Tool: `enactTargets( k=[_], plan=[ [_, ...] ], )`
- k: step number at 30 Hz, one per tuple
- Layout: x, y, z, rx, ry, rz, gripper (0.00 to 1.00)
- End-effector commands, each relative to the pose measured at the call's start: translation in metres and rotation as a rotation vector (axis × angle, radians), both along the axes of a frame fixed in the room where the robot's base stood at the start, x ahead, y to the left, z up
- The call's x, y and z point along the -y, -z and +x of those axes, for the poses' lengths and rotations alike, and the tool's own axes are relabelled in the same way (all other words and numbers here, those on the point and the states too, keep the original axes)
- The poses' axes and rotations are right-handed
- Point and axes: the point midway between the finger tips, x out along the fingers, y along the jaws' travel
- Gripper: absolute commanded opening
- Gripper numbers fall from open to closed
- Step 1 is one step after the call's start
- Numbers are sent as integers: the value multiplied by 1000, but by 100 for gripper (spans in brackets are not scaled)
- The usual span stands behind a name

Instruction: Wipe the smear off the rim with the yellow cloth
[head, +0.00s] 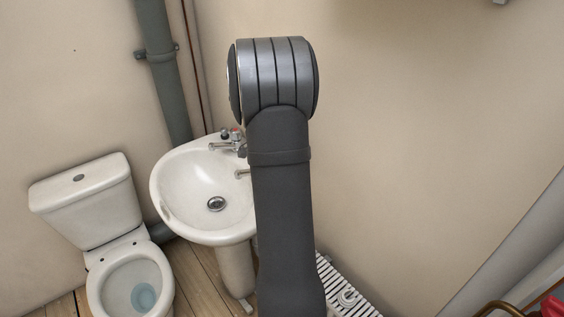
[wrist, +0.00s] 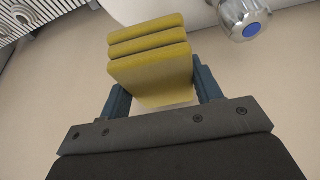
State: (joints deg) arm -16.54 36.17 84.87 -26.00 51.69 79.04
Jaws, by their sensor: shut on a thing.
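In the wrist view, my gripper (wrist: 158,82) is shut on the yellow cloth (wrist: 150,45), a folded stack of several layers held between the two blue fingers. In the head view, the white basin (head: 190,172) stands on its pedestal left of my arm. A faint mark (head: 166,213) shows on the left front of its rim; I cannot tell whether it is the smear. My arm hides the basin's right side. My gripper and the cloth do not show in the head view. In the wrist view, the cloth appears clear of any surface.
A chrome tap with a blue cap (wrist: 250,28) is close to the cloth's right in the wrist view. Taps (head: 228,143) stand at the basin's back. A toilet (head: 105,215) is to the left. A white slatted radiator (head: 345,292) is low on the right. A grey pipe (head: 160,70) runs behind.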

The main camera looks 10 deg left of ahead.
Motion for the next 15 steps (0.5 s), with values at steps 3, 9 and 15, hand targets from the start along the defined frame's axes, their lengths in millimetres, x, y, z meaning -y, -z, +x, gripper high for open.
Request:
enactTargets(
  k=[3, 9, 15],
  plan=[
    [-2, -2, -1, -1, -13, 1, 40],
    [-30, -22, -11, -4, -181, 7, 40],
    [-78, -57, -32, -13, -498, 11, 40]
  ],
)
